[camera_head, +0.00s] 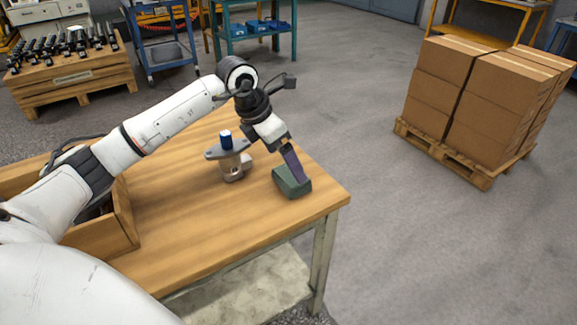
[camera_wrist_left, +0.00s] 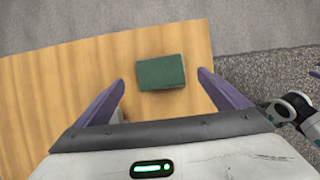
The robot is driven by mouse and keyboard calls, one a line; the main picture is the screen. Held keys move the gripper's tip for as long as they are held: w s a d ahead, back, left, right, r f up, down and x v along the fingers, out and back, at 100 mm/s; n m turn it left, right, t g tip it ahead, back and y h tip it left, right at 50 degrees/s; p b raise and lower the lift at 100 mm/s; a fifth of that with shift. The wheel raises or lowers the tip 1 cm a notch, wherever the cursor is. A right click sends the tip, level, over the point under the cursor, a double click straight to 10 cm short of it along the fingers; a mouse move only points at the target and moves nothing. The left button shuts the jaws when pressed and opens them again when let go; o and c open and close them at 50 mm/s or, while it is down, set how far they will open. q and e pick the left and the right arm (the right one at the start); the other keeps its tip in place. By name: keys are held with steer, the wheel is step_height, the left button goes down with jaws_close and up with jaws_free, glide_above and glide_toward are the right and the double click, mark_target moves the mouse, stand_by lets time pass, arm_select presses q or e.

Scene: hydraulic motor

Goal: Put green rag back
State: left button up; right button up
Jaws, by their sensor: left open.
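The green rag (camera_head: 291,182) is a folded dark green block on the wooden table, near its right corner in the head view. It also shows in the left wrist view (camera_wrist_left: 160,72), lying between and beyond the fingers. My left gripper (camera_head: 297,175) is just over the rag in the head view, pointing down. Its purple fingers stand apart in the left wrist view (camera_wrist_left: 160,82), with gaps to both sides of the rag. It is open and holds nothing.
The hydraulic motor (camera_head: 232,160) with a blue cap stands on the table (camera_head: 180,225), left of the rag. A wooden box (camera_head: 125,215) sits at the table's left, partly hidden by my arm. Cardboard boxes (camera_head: 475,95) on a pallet stand apart at the right.

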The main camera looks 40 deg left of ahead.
arm_select(q)
steer(key=d+v, duration=0.1)
steer(key=v, duration=0.5)
steer(key=s+d+n+t+h, duration=0.1)
steer(key=s+d+n+h, duration=0.2)
steer(key=d+h, duration=0.75)
steer(key=s+d+n+t+h, duration=0.1)
steer(key=s+d+n+h, duration=0.25)
steer(key=d, duration=1.45)
steer(key=a+f+n+t+y, duration=0.6)
steer(key=f+n+t+y, duration=0.3)
steer(key=n, duration=1.1)
steer(key=s+f+n+g+y, duration=0.2)
steer(key=s+f+n+g, duration=0.1)
steer(key=s+f+n, duration=0.3)
steer(key=s+a+f+n+g+y, duration=0.1)
steer(key=s+f+n, duration=0.4)
steer(key=s+f, duration=0.5)
step_height(320, 180, down, 5)
steer(key=shift+s+r+n+g+y, duration=0.15)
steer(key=shift+n+g+y, duration=0.3)
steer(key=shift+g, duration=0.75)
